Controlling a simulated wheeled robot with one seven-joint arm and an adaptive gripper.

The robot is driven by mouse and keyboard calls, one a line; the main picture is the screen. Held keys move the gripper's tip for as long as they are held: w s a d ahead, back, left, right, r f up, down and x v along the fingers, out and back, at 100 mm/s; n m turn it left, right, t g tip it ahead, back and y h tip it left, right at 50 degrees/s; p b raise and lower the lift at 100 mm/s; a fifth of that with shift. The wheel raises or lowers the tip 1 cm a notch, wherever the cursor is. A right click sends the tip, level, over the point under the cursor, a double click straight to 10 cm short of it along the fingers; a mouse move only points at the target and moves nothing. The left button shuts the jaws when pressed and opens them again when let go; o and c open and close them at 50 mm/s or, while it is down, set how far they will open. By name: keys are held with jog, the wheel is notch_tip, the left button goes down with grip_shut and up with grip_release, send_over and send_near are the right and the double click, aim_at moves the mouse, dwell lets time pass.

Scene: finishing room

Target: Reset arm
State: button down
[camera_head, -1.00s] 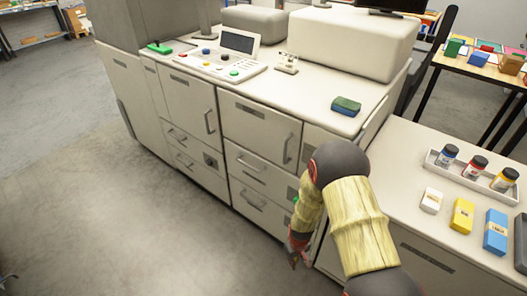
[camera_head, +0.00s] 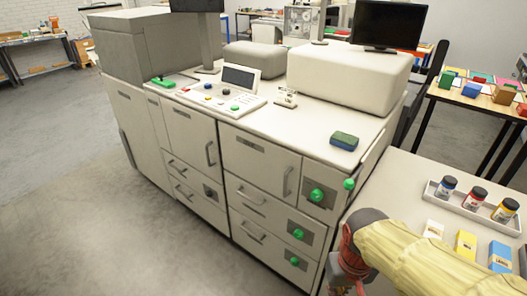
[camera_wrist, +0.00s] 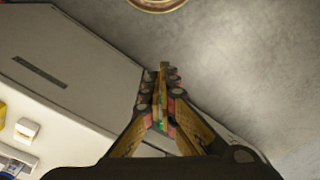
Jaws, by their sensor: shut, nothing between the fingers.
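My arm comes in from the lower right in the head view. Its end, my gripper (camera_head: 345,288), hangs low in front of the right-hand cabinet, partly cut off by the bottom edge. In the wrist view my gripper (camera_wrist: 163,72) has its two fingers together with nothing between them. The grey floor (camera_wrist: 225,60) lies beyond the fingertips.
Open floor (camera_head: 90,225) lies to the left.

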notch_tip(320, 180, up, 13)
jog(key=s+d+t, duration=0.1)
jog(key=s+t, duration=0.2)
jog(key=t, duration=0.2)
jog(key=shift+d+m+p, duration=0.3)
jog(key=shift+p, duration=0.15)
jog(key=c, duration=2.5)
grip_release()
jog(key=shift+w, duration=0.1)
